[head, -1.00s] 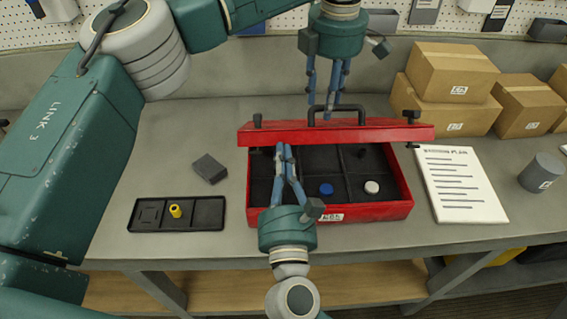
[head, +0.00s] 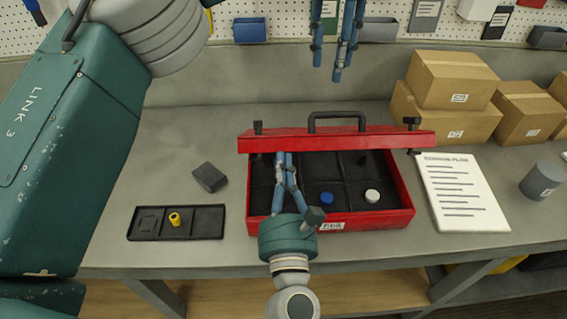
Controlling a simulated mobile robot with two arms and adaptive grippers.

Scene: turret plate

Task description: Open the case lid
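The red case (head: 408,208) stands on the bench with its dark, divided interior in view. Its red lid (head: 337,141) is raised at the back and seen nearly edge-on, with the black handle (head: 337,116) on top and a black latch at each end. My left gripper (head: 327,70) is open and empty, above and behind the handle, apart from it. My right gripper (head: 283,156) reaches over the case's front left, fingertips close together at the lid's lower edge. I cannot tell whether they hold anything. A blue cap (head: 326,199) and a white cap (head: 372,196) sit inside.
A black tray (head: 208,221) with a yellow piece (head: 175,220) and a dark block (head: 209,177) lie left of the case. A printed sheet (head: 462,190) and a grey cylinder (head: 541,177) are on the right. Cardboard boxes (head: 446,121) stand at the back right.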

